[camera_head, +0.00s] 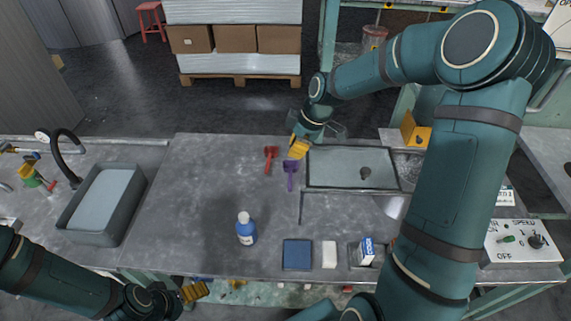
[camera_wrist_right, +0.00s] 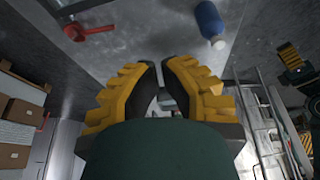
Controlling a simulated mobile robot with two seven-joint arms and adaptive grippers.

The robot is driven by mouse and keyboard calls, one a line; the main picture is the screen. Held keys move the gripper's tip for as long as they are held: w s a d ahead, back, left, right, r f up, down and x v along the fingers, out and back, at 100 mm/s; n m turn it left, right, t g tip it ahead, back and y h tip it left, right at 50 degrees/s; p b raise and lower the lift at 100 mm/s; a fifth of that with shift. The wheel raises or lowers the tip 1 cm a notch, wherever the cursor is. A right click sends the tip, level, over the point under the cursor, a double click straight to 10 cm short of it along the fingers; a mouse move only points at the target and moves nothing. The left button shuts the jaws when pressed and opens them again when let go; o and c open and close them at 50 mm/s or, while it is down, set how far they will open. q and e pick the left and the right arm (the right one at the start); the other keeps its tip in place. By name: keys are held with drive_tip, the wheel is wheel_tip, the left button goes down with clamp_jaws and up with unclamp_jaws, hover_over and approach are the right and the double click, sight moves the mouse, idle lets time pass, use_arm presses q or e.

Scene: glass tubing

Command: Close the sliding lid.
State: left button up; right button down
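The sliding lid (camera_head: 340,168) looks like a flat grey panel with a dark round knob (camera_head: 365,172) towards its right side, set on the right half of the bench. A darker gap shows just right of its edge, partly hidden by my right arm. My right gripper (camera_head: 298,150) is at the lid's far left corner, apart from the knob. In the right wrist view its yellow fingers (camera_wrist_right: 161,68) converge with their tips close together and hold nothing. My left gripper (camera_head: 196,291) is low at the bench's front edge, away from the lid; its finger gap cannot be made out.
A red tool (camera_head: 270,158) and a purple tool (camera_head: 290,173) lie left of the lid. A blue bottle (camera_head: 245,229) stands mid-bench. A dark blue block (camera_head: 297,254), a white block (camera_head: 329,254) and a blue-white box (camera_head: 366,250) line the front. A grey basin (camera_head: 140,215) is left.

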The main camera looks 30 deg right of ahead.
sight(382, 173)
wheel_tip(382, 173, down, 8)
drive_tip(key=d+b, duration=0.1)
drive_tip(key=b, duration=0.1)
drive_tip(key=shift+f+n, duration=0.2)
drive_tip(key=shift+n, duration=0.1)
drive_tip(key=shift+s+d, duration=0.1)
drive_tip(key=shift+d, duration=0.1)
idle(0.4)
drive_tip(key=s+d+p, duration=0.1)
drive_tip(key=s+d, duration=0.3)
drive_tip(key=d, duration=0.3)
drive_tip(key=s+d+p, duration=0.2)
drive_tip(key=s+d, duration=0.2)
drive_tip(key=d, duration=0.3)
drive_tip(key=s+d+p, duration=0.1)
drive_tip(key=s+d, duration=0.3)
drive_tip(key=d, duration=0.3)
drive_tip(key=shift+s, duration=0.4)
